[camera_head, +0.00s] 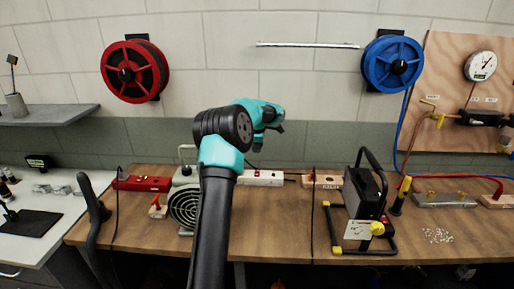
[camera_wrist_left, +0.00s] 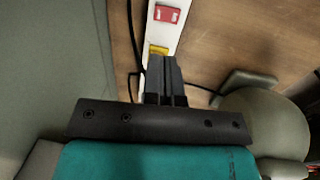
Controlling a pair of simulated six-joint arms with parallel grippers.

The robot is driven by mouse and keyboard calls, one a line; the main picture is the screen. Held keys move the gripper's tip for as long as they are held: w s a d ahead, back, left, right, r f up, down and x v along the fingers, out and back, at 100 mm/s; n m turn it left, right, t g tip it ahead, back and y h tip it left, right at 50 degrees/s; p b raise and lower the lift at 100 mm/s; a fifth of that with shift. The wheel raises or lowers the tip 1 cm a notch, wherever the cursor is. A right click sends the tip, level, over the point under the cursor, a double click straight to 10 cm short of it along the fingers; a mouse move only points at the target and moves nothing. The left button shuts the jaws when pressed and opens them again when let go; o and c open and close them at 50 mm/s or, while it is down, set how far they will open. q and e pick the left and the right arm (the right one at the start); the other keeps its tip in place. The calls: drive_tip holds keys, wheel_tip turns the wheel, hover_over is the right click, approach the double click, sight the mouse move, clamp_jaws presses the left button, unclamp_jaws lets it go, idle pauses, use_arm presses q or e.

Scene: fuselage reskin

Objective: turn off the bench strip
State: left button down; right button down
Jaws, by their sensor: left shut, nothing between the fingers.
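A white power strip (camera_head: 262,178) lies along the back of the wooden bench, partly hidden by my left arm. In the left wrist view the strip (camera_wrist_left: 176,38) runs away from my fingers, with a red rocker switch (camera_wrist_left: 167,14) on it and a yellow part (camera_wrist_left: 157,50) just beyond the fingertips. My left gripper (camera_head: 270,128) is above the back of the bench; in the wrist view its fingers (camera_wrist_left: 161,63) are shut and empty, over the strip's near end. I cannot tell whether they touch it. My right gripper is not in view.
A red strip (camera_head: 142,183) and a greenish fan unit (camera_head: 184,205) stand left of the white strip. A small red-switched block (camera_head: 323,180) and a black-framed lamp (camera_head: 365,197) stand right. Black cables cross the bench. The front middle is mostly clear.

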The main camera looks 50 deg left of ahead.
sight(257, 171)
use_arm(q)
drive_tip(key=f, duration=0.7)
drive_tip(key=w+a+f, duration=0.1)
drive_tip(key=f, duration=0.3)
drive_tip(key=shift+s+a, duration=0.1)
